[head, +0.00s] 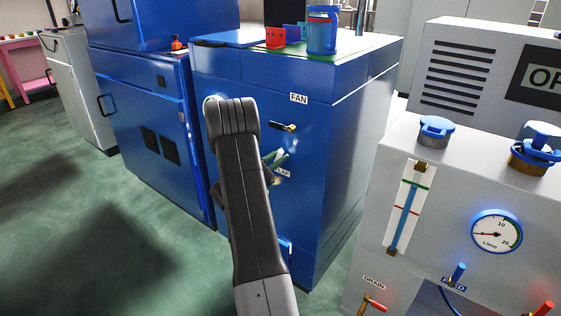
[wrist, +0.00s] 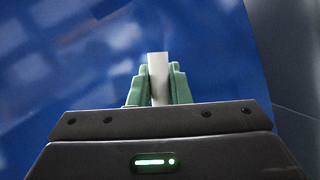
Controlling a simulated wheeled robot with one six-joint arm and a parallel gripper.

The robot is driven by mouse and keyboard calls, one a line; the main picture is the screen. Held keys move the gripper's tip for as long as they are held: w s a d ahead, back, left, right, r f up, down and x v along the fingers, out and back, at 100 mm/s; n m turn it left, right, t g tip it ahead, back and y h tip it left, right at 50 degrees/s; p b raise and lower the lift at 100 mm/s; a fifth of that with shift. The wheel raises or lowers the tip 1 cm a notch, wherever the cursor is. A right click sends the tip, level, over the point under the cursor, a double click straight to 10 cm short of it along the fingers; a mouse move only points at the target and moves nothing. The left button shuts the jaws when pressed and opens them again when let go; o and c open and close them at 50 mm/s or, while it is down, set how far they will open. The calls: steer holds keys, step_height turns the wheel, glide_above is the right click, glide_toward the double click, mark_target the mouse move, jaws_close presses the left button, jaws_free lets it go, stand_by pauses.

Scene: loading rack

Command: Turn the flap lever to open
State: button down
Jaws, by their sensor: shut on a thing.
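The flap lever (wrist: 158,72) shows in the wrist view as a pale, flat bar standing between my green fingertips. My gripper (wrist: 158,88) is shut on it, with a finger pad against each side. In the head view my gripper (head: 276,160) is at the front of the blue cabinet (head: 340,150), beside a partly hidden label (head: 284,173) ending in "AP". My arm covers part of the cabinet front, and the lever cannot be made out clearly there.
A red container (head: 275,38) and a blue container (head: 322,32) stand on the cabinet top. A grey unit with a gauge (head: 496,232) stands close on the right. Green floor lies open at left.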

steer(key=shift+w+a+r+n+t+y+p, duration=0.2)
steer(key=shift+n+t, duration=0.3)
steer(key=shift+n, duration=0.5)
steer(key=shift+w+a+f+n+t+y+p, duration=0.15)
steer(key=shift+a+n+t, duration=0.25)
steer(key=shift+n, duration=0.6)
steer(key=shift+t, duration=0.3)
steer(key=c, duration=1.4)
jaws_free()
steer(key=shift+o, duration=0.2)
steer(key=shift+r, duration=0.1)
steer(key=v, duration=1.3)
steer(key=shift+s+a, duration=0.2)
steer(key=shift+a, duration=0.1)
